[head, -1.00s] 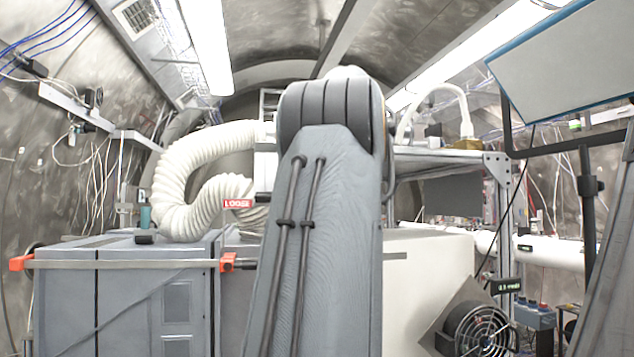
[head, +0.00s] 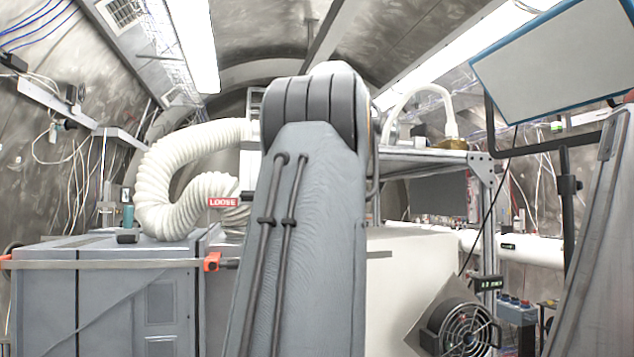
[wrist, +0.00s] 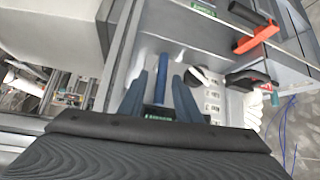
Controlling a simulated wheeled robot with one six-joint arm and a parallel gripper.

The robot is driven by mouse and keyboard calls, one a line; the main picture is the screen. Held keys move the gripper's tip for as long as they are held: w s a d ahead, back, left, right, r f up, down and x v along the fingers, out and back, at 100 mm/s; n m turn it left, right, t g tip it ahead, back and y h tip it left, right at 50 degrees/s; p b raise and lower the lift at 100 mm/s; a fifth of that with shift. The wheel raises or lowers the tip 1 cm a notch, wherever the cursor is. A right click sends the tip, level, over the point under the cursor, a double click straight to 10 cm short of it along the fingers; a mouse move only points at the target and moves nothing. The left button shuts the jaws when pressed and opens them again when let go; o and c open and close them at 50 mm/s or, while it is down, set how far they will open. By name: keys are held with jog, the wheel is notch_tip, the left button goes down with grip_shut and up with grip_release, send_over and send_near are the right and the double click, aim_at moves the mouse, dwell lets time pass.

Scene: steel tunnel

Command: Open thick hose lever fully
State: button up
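The thick white ribbed hose (head: 165,190) curls above the grey cabinet in the head view. A red sign reading LOOSE (head: 222,202) stands at its lower end. My arm hides what lies right of it, and my gripper does not show in this view. In the wrist view my gripper (wrist: 158,92) is open, with its two dark fingers apart. A blue bar (wrist: 162,75) shows between the fingers, with no clear contact; I cannot tell whether it is the hose lever.
The grey cabinet (head: 105,290) stands at left, with an orange-ended strap (head: 110,264) across it. A fan (head: 460,328) is low at right. A shelf frame (head: 430,158) and a tilted panel (head: 555,50) stand on the right side.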

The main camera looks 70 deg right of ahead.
jog(key=v, duration=0.6)
jog(key=shift+r, duration=0.25)
